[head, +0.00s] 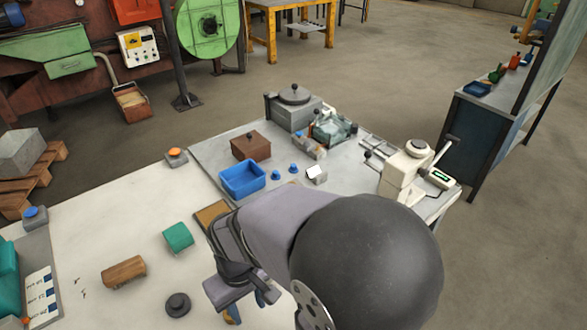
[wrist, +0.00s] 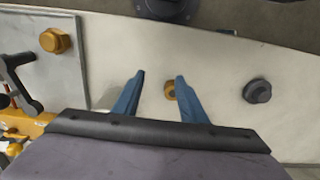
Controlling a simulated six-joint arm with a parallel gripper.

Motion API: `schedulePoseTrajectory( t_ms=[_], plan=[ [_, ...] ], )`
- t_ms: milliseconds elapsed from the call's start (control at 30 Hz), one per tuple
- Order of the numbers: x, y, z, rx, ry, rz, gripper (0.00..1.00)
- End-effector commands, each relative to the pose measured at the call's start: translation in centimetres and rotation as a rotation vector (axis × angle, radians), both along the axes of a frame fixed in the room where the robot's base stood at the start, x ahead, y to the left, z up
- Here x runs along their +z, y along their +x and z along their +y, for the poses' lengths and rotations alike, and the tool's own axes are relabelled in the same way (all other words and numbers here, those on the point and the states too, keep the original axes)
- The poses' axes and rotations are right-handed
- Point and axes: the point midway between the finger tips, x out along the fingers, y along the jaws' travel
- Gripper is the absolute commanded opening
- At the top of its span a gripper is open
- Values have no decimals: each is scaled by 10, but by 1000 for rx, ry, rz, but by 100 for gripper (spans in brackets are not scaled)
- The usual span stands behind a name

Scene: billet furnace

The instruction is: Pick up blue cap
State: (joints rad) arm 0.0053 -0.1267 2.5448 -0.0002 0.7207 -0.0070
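Two small blue caps stand on the grey bench plate in the head view, one nearer (head: 276,174) and one slightly farther right (head: 294,168). They sit just right of a blue bin (head: 243,180). No blue cap can be made out in the wrist view. My gripper (wrist: 158,78) points down with its two blue fingers apart. A small brass-coloured round piece (wrist: 170,90) shows beside the right finger. In the head view my gripper is mostly hidden by my arm, low over the pale bench and well in front of the caps.
A dark round knob (head: 177,304) lies on the pale bench, also seen in the wrist view (wrist: 257,91). A green block (head: 178,237) and brown block (head: 124,271) lie nearby. A brown box (head: 250,147), a silver piece (head: 316,174) and a white device (head: 404,168) surround the caps.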

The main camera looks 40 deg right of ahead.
Motion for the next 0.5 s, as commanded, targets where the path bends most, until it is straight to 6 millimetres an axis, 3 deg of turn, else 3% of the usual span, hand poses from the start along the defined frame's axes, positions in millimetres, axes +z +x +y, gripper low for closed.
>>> schedulePoseTrajectory(
  t_ms=[167,367,400,500],
  plan=[
    [41,20,-5,-14,4,-12,38],
    [104,60,-18,-38,11,-38,38],
    [85,80,-27,-52,14,-49,38],
    [85,123,-49,-78,19,-80,38]
  ],
)
